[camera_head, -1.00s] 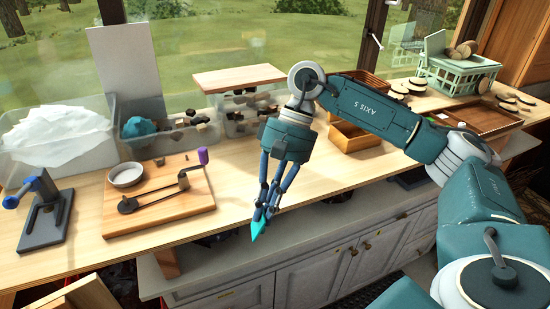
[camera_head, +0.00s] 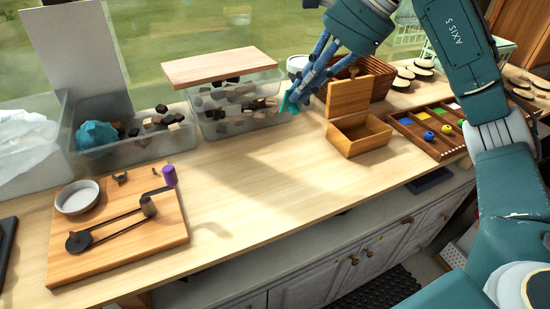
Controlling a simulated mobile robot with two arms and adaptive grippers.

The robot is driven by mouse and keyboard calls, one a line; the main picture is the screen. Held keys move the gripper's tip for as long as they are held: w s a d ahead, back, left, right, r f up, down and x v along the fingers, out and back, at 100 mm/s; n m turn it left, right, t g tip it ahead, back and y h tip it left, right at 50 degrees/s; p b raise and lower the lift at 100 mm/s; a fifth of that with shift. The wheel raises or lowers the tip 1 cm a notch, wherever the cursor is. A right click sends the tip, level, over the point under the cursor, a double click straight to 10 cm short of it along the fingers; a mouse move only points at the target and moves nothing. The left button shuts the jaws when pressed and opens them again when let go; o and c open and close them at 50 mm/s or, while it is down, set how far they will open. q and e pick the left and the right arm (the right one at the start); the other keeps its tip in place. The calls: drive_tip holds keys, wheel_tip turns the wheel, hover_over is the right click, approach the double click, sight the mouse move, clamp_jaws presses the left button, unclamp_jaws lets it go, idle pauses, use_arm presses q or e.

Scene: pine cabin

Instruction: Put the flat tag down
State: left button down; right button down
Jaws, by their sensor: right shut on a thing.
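My right gripper (camera_head: 298,96) comes down from the upper right and is shut on a small teal piece, which appears to be the flat tag (camera_head: 287,104). The tag shows at the fingertips, partly hidden by the fingers. In the picture it overlaps the right end of a clear bin of blocks and the bench behind the open wooden box. I cannot tell how high it is above the bench. My left gripper is not in view.
The open wooden box (camera_head: 358,139) has its lid raised, right of the gripper. A compartment tray (camera_head: 411,133) with coloured pieces lies further right. Clear bins (camera_head: 240,122) line the window side. A crank board (camera_head: 115,248) is at left. The bench middle (camera_head: 255,180) is clear.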

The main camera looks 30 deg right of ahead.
wheel_tip(320, 180, down, 16)
drive_tip(key=shift+w+p, duration=0.15)
drive_tip(key=shift+p, duration=0.7)
drive_tip(key=shift+f+b, duration=0.4)
drive_tip(key=shift+b, duration=0.1)
drive_tip(key=c, duration=1.9)
unclamp_jaws()
drive_tip(key=shift+r, duration=0.1)
drive_tip(key=shift+o, duration=0.2)
